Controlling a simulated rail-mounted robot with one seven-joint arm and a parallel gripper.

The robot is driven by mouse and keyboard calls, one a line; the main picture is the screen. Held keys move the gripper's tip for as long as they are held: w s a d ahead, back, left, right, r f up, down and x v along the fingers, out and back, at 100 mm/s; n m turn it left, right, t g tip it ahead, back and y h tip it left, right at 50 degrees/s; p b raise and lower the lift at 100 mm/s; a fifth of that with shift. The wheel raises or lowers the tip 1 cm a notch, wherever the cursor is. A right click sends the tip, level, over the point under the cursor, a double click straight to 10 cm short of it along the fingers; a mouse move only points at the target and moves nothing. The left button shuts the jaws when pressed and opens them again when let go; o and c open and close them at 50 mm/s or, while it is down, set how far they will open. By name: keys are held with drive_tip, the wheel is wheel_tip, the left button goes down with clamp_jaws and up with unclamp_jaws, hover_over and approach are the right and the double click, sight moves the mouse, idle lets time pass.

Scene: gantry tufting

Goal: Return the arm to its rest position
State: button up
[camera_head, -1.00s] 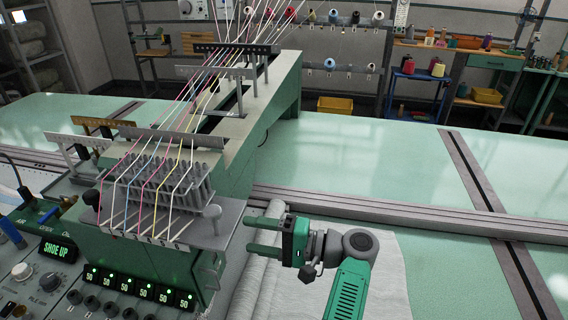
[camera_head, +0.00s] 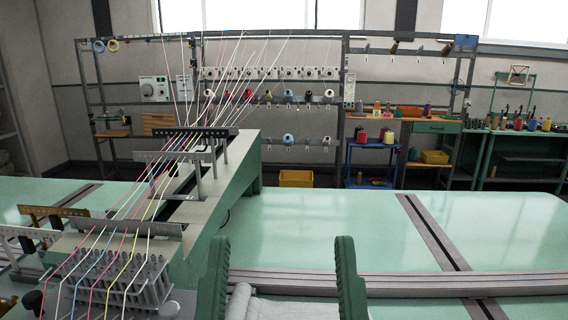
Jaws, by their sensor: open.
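My gripper (camera_head: 281,242) rises at the bottom middle of the head view, close to the camera. Its two green fingers point up and stand wide apart. It is open, with nothing held between them. Pale fabric (camera_head: 290,306) shows low between and behind the fingers. The rest of my arm is below the frame. The tufting head (camera_head: 235,172), with coloured yarns running down to its needle block (camera_head: 118,284), stands to the left of the fingers.
A grey rail (camera_head: 430,284) crosses the green table (camera_head: 315,222) behind the gripper. A dark slotted strip (camera_head: 432,232) cuts the table at right. A yarn rack (camera_head: 270,98), a yellow bin (camera_head: 296,178) and a blue trolley (camera_head: 372,160) stand beyond. The table's middle is clear.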

wheel_tip(320, 180, up, 25)
drive_tip(key=p, duration=2.2)
drive_tip(key=shift+w, duration=0.45)
drive_tip(key=shift+a, duration=0.1)
